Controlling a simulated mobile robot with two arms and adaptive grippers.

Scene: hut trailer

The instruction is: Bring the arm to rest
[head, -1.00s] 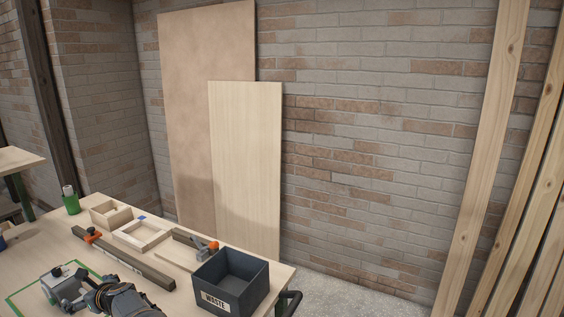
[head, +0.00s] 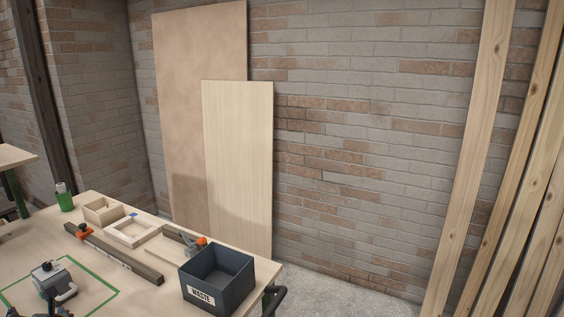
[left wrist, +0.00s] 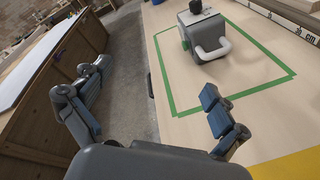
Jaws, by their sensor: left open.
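My left gripper (left wrist: 152,105) is open and empty in the left wrist view, its two blue-padded fingers spread wide. One finger is over the floor gap and the other is over the table edge. In the head view only dark tips of it show at the bottom left edge. A grey power tool with a light handle (head: 48,279) stands inside a green taped outline (head: 100,296) on the wooden table. The tool also shows in the left wrist view (left wrist: 203,32), apart from the fingers. My right gripper is in neither view.
The table holds a dark waste bin (head: 217,277), a long bar with an orange clamp (head: 115,256), small wooden frames (head: 130,232) and a green bottle (head: 63,197). Boards (head: 238,160) lean on the brick wall. A wooden cabinet (left wrist: 50,95) stands across the floor gap.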

